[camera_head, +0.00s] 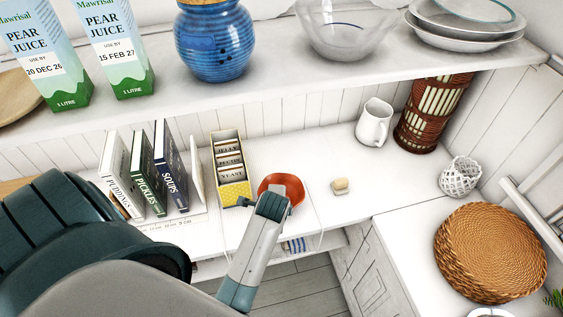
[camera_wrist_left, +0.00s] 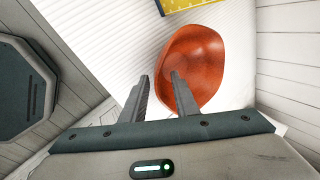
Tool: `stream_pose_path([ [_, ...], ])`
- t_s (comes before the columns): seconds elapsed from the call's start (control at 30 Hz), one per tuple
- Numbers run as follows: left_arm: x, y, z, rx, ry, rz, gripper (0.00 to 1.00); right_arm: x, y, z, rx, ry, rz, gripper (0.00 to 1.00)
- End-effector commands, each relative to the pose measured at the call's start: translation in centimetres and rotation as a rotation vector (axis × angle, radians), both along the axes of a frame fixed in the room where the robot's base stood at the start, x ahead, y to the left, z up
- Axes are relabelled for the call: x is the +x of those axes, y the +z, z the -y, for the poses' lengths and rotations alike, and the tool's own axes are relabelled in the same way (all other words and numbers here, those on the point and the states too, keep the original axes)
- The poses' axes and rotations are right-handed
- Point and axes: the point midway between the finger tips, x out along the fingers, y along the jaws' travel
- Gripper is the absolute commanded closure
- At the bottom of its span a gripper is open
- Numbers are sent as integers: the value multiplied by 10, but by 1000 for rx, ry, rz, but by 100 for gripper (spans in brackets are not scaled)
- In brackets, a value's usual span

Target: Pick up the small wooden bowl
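The small wooden bowl (camera_head: 284,182) is reddish orange and sits on the white counter, right of the yellow box. It also shows in the left wrist view (camera_wrist_left: 200,55), where its open inside faces the camera. My left gripper (camera_wrist_left: 160,76) is open at the bowl's near left rim. In the wrist view one finger overlaps the bowl's inside and the other is outside it, with the rim between them. I cannot tell whether the fingers touch it. In the head view the left gripper (camera_head: 273,200) covers the bowl's front. My right gripper is not in view.
A yellow box of packets (camera_head: 231,190) and upright books (camera_head: 171,166) stand left of the bowl. A shelf (camera_head: 280,97) with juice cartons, a blue jar and dishes hangs above.

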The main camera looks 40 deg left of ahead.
Motion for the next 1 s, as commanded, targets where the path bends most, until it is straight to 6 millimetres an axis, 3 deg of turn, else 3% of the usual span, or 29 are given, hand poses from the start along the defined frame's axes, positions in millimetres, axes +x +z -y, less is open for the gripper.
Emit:
stream_pose_path([
  [0.3,11,-20,-6,0,0,0,72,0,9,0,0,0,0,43],
  [0.77,11,-22,-6,0,0,0,72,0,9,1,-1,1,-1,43],
  [0.8,11,-21,-6,0,-1,0,75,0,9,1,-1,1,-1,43],
  [0.9,11,-21,-6,0,-1,0,99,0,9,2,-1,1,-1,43],
  [1.0,11,-21,-6,0,-1,0,100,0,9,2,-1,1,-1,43],
])
